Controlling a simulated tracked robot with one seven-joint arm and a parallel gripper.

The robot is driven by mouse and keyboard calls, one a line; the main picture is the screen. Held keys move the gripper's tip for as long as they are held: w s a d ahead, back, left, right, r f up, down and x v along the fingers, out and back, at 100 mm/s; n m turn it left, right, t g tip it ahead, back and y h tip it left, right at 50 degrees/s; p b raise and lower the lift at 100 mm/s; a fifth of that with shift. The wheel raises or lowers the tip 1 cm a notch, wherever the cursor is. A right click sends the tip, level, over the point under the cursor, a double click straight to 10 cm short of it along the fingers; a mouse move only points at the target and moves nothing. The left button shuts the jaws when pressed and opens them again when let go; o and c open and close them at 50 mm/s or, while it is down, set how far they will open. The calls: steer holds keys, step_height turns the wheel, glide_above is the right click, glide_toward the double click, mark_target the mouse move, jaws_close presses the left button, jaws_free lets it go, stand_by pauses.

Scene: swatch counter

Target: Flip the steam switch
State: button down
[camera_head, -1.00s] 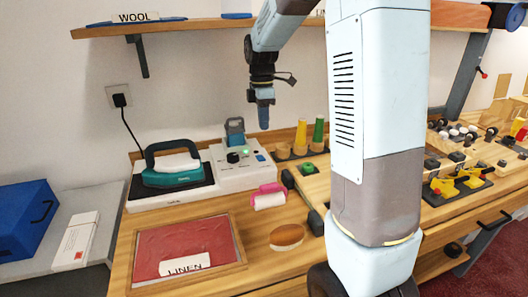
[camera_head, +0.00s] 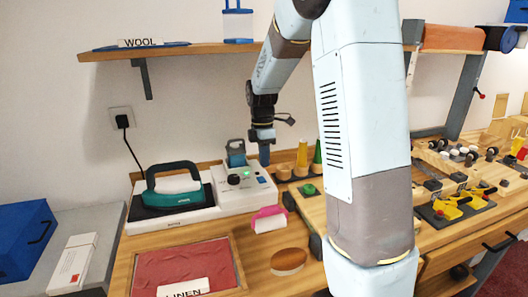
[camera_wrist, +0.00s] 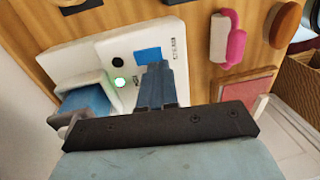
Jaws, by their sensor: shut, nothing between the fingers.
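The steam station is a white box (camera_head: 230,203) on the wooden counter, with a teal iron (camera_head: 176,186) on its left part. Its panel holds a black knob (camera_head: 233,180), a lit green light (camera_head: 246,173) and a small blue square (camera_head: 262,180), possibly the steam switch; its lettering is too small to read. The wrist view shows the knob (camera_wrist: 118,62), green light (camera_wrist: 120,83) and blue square (camera_wrist: 148,54) beyond my fingertips. My gripper (camera_head: 264,161) is shut and empty, pointing down above the panel's right rear. I cannot tell whether it touches anything.
A blue tank (camera_head: 236,151) stands at the panel's back, left of my gripper. A pink-handled roller (camera_head: 268,220) and a brown-topped brush (camera_head: 288,260) lie in front. A shelf (camera_head: 210,49) runs above.

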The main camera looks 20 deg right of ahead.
mark_target(265, 181)
steer(key=shift+s+f, duration=0.2)
steer(key=shift+f, duration=1.15)
steer(key=shift+s+f, duration=0.2)
steer(key=shift+f, duration=1.1)
steer(key=shift+a, duration=0.2)
steer(key=shift+d+f, duration=0.1)
steer(key=shift+d, duration=0.1)
steer(key=shift+w, duration=0.1)
steer(key=shift+w+r, duration=0.3)
steer(key=shift+w, duration=0.3)
